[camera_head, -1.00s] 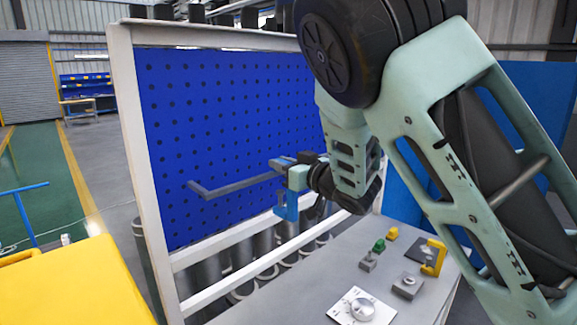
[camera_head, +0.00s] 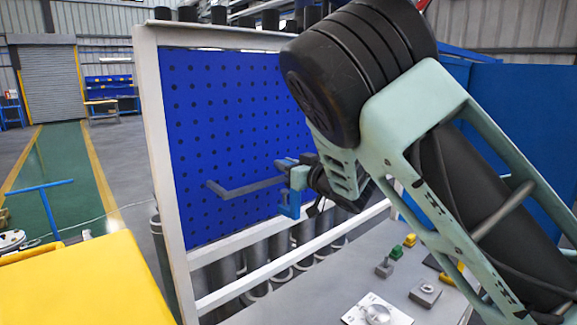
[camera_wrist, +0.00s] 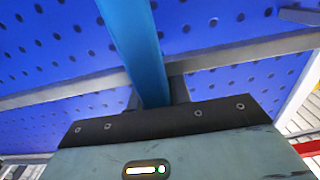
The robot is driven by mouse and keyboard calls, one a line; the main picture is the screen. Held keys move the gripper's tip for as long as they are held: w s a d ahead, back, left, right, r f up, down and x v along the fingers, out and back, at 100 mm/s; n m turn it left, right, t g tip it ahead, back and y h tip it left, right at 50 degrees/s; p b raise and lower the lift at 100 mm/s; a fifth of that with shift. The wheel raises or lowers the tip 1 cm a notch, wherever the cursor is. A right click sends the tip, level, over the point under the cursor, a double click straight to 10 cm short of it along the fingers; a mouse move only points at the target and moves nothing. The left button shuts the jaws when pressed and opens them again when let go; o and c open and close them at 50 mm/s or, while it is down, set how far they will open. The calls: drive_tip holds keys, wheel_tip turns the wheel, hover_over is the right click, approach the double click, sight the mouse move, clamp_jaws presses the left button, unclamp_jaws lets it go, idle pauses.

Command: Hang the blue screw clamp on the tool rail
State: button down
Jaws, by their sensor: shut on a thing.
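The blue screw clamp (camera_head: 290,208) is in my gripper (camera_head: 303,178), in front of the pegboard in the head view. Its lower part hangs down below the jaws. The tool rail (camera_head: 245,189) is a grey bar standing out from the pegboard, with a bend at its left end. The clamp's upper part overlaps the rail's right end in the picture; I cannot tell whether they touch. In the wrist view the clamp's blue bar (camera_wrist: 135,45) runs down between the fingers of my gripper (camera_wrist: 157,95). A grey bar (camera_wrist: 225,55), seemingly the rail, crosses behind it.
The blue pegboard (camera_head: 215,120) has a white frame (camera_head: 160,150). Below right, a grey worktop (camera_head: 340,275) holds a white plate with a round part (camera_head: 377,313), a grey block (camera_head: 425,292) and small green and yellow pieces. A yellow surface (camera_head: 90,285) is at lower left.

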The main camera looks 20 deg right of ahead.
idle(0.3)
drive_tip(key=c, duration=1.2)
unclamp_jaws()
drive_tip(key=shift+f, duration=0.1)
drive_tip(key=b+v, duration=0.6)
drive_tip(key=v, duration=1.1)
drive_tip(key=shift+s, duration=0.2)
drive_tip(key=shift+d, duration=0.15)
drive_tip(key=s+a+f+g+h+b, duration=0.25)
drive_tip(key=a+f+g, duration=0.2)
drive_tip(key=f, duration=0.35)
drive_tip(key=s+a+f+g+h+b, duration=0.1)
drive_tip(key=s+a+f+g+b, duration=0.25)
drive_tip(key=f, duration=0.55)
drive_tip(key=s+a+f+n+g+h, duration=0.1)
drive_tip(key=s+a+f+g, duration=0.1)
drive_tip(key=s, duration=0.5)
drive_tip(key=s+a+f+n+g+b, duration=0.1)
drive_tip(key=s+a+f+g, duration=0.1)
drive_tip(key=s, duration=0.6)
drive_tip(key=s+a+f+n+g+h+b, duration=0.1)
drive_tip(key=s+a+f+g, duration=0.1)
drive_tip(key=s, duration=0.5)
drive_tip(key=f+g, duration=0.1)
drive_tip(key=g, duration=0.1)
drive_tip(key=shift+s+a+f+g+h, duration=0.25)
drive_tip(key=shift+s+a+g+h, duration=0.05)
drive_tip(key=shift+s+a+h, duration=0.1)
